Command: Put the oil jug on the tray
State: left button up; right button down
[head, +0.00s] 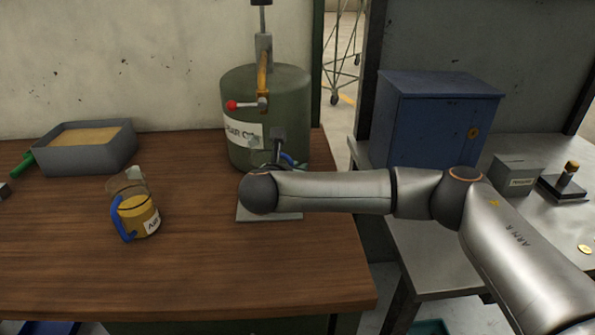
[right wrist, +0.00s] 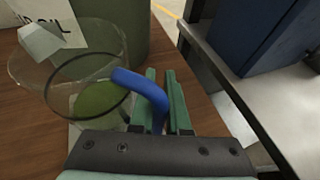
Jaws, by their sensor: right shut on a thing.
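A clear jug (right wrist: 82,62) with a blue handle and green content shows in the right wrist view. My right gripper (right wrist: 160,78) is shut on its blue handle (right wrist: 135,80). In the head view this jug is mostly hidden behind my right arm; a bit of its blue handle (head: 289,159) shows before the drum. A flat grey plate (head: 285,216), perhaps the tray, lies on the bench below my right wrist. I cannot tell whether the jug touches it. Another jug (head: 137,212), with amber content and a blue handle, stands upright on the left. My left gripper is not in view.
A green drum (head: 290,95) with a red-knobbed lever (head: 232,105) stands behind my right wrist. A grey sand-filled box (head: 80,162) is at the back left. A blue cabinet (head: 430,120) stands on the metal table at right. The wooden bench's front is clear.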

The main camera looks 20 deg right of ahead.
jog(key=shift+f, duration=0.55)
jog(key=shift+w+d+f, duration=0.1)
jog(key=shift+w+f, duration=0.1)
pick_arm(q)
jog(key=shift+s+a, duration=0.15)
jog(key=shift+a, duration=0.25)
pick_arm(e)
jog(key=shift+f, duration=0.15)
jog(key=shift+f, duration=0.2)
jog(key=c, duration=1.2)
grip_release()
jog(key=shift+c, duration=0.2)
jog(key=o, duration=0.3)
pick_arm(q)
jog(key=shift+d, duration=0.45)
pick_arm(e)
jog(key=shift+o, duration=0.2)
jog(key=shift+r, duration=0.1)
